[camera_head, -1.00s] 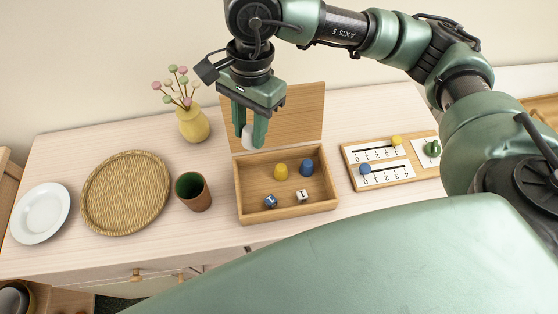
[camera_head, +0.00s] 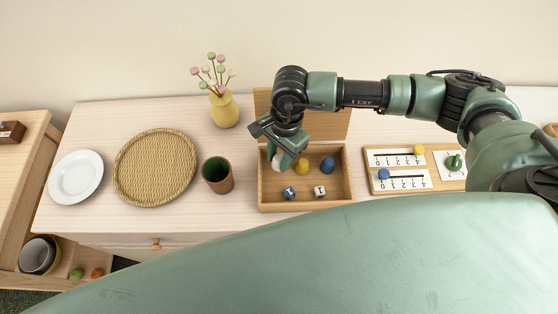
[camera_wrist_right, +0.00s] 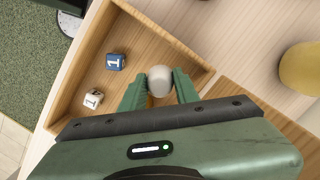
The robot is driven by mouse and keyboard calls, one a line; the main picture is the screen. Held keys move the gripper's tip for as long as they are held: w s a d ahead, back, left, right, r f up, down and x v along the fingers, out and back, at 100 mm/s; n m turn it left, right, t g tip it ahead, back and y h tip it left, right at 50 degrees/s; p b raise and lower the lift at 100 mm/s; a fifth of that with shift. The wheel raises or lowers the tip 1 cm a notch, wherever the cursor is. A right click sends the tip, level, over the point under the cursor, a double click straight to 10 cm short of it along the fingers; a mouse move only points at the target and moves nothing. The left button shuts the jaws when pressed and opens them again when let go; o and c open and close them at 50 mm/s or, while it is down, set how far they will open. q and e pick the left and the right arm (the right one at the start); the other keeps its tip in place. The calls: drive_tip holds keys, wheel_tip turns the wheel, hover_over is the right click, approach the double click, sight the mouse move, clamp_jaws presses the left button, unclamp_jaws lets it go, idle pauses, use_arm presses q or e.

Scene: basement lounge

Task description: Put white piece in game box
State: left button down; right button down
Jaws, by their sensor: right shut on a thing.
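The open wooden game box (camera_head: 262,200) stands on the light wooden cabinet top, its lid raised at the back. Inside it are a yellow piece (camera_head: 302,166), a blue piece (camera_head: 327,165), a blue die (camera_head: 289,192) and a white die (camera_head: 320,191). My right gripper (camera_head: 281,162) is shut on the white piece (camera_head: 277,164) at the back left part of the box. In the right wrist view the white piece (camera_wrist_right: 160,80) sits between the fingertips, over the box interior. I cannot tell whether it touches the box floor. My left gripper is not in view.
A scoring board (camera_head: 450,184) with pegs lies right of the box. To the left stand a brown cup (camera_head: 218,175), a woven tray (camera_head: 155,168) and a white plate (camera_head: 76,177). A yellow vase (camera_head: 224,108) of flowers stands behind.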

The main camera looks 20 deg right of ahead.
sight(279, 165)
wheel_tip(279, 165, down, 4)
drive_tip(key=shift+r+p, duration=0.25)
drive_tip(key=shift+p, duration=0.15)
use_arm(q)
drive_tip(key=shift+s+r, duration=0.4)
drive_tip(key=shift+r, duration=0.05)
use_arm(e)
drive_tip(key=shift+f, duration=0.15)
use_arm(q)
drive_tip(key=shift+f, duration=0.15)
use_arm(e)
drive_tip(key=c, duration=1.1)
unclamp_jaws()
drive_tip(key=shift+f, duration=0.1)
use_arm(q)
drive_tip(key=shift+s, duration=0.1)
use_arm(e)
drive_tip(key=shift+o, duration=0.2)
